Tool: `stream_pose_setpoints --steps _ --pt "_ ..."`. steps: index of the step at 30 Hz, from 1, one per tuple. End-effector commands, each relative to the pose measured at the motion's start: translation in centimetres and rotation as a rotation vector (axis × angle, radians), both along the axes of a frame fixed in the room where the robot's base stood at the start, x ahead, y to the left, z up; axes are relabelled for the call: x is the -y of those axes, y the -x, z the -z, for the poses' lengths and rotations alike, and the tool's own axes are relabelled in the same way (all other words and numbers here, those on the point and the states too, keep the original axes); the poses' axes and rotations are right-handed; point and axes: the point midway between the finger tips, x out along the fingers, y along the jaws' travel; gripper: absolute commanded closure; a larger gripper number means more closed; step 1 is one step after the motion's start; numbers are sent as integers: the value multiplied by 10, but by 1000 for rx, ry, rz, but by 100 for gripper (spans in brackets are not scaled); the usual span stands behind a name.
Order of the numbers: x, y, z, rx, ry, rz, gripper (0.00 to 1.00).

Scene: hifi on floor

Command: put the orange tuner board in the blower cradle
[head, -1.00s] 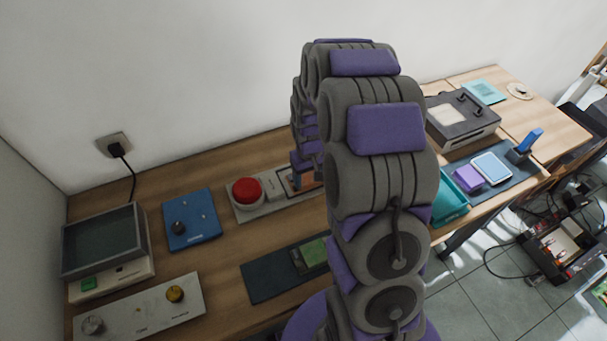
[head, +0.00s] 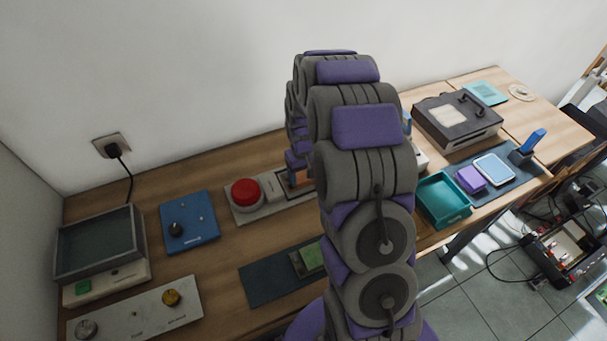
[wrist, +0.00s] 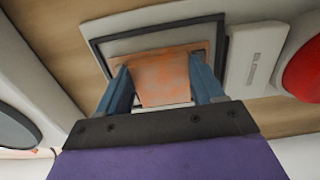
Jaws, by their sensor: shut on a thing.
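The orange board (wrist: 165,78) is held between the two blue-grey fingers of my gripper (wrist: 163,72) in the wrist view. A dark-rimmed rectangular recess (wrist: 150,44) in a pale base lies beneath and around the board; it looks like the cradle. The board overlaps the recess, and I cannot tell whether it touches the bottom. In the head view a bit of the orange board (head: 302,178) shows at the recess, right of the red button (head: 246,193). My arm hides most of the gripper there.
A blue panel (head: 190,222) and a grey-topped device (head: 100,245) stand at the left. A dark mat (head: 262,282) with a green board lies in front. A teal bin (head: 444,201) and a dark-topped box (head: 457,120) are at the right. The red button (wrist: 302,72) is close beside the recess.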

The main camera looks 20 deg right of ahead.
Motion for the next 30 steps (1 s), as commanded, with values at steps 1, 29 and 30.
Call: stream_pose_setpoints --steps 1,29,30 --pt "0 0 1 -1 0 0 70" --pt "0 0 -39 3 0 -1 7" --pt "0 -1 -47 3 1 -1 7"
